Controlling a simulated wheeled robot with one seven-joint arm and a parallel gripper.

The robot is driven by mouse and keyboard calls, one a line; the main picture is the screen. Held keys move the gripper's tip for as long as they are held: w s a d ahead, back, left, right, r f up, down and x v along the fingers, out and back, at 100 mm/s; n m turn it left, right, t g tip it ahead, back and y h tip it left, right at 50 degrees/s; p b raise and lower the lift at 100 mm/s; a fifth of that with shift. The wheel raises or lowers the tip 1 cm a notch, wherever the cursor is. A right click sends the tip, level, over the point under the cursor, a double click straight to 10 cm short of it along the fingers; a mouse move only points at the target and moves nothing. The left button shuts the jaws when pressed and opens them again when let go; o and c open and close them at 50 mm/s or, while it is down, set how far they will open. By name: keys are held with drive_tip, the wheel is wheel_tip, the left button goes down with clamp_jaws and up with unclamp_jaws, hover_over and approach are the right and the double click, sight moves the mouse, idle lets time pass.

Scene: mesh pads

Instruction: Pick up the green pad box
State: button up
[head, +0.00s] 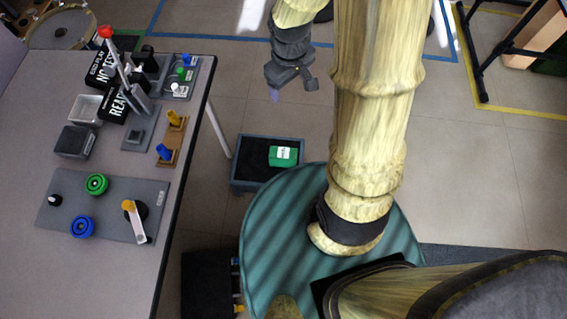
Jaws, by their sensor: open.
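The green pad box (283,155) is a small green box with a white label. It lies in the right part of a dark, blue-grey-rimmed tray (233,172) low down beside the table. My gripper (275,95) is open, in the upper middle of the head view. It appears above and behind the tray in the picture, apart from the green box. Its jaws are small and dark here, and nothing shows between them.
A table (190,215) at the left holds a grey board (60,185) with green and blue knobs, black boxes (103,70) and a red-topped lever (105,32). Its right edge is close to the tray. Open floor (240,80) lies behind the tray.

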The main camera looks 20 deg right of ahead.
sight(283, 153)
drive_tip(key=w+f+n+b, duration=0.2)
drive_tip(key=f+b, duration=0.6)
drive_tip(key=f, duration=0.4)
drive_tip(key=w+a+f+n+g+b, duration=0.1)
drive_tip(key=w+f+n+b, duration=0.1)
drive_tip(key=f+b, duration=0.6)
drive_tip(key=w+f+n+b, duration=0.2)
drive_tip(key=f+b, duration=0.6)
drive_tip(key=f, duration=1)
drive_tip(key=shift+w+a+n+g+h, duration=0.15)
drive_tip(key=shift+w+n+g+h, duration=0.2)
drive_tip(key=shift+n, duration=0.85)
drive_tip(key=shift+s+f, duration=0.1)
drive_tip(key=shift+f, duration=0.1)
drive_tip(key=f+b, duration=0.2)
drive_tip(key=f, duration=0.2)
drive_tip(key=d+f+b, duration=0.1)
drive_tip(key=f+b, duration=0.2)
drive_tip(key=f, duration=0.1)
drive_tip(key=f+b, duration=0.2)
drive_tip(key=f, duration=0.2)
drive_tip(key=shift+s+d, duration=0.15)
drive_tip(key=shift+s, duration=0.05)
wheel_tip(283, 153, down, 5)
drive_tip(key=b, duration=0.4)
drive_tip(key=shift+s+d+f+b, duration=0.1)
drive_tip(key=shift+s+d+b, duration=0.05)
drive_tip(key=shift+b, duration=0.25)
drive_tip(key=shift+c, duration=0.3)
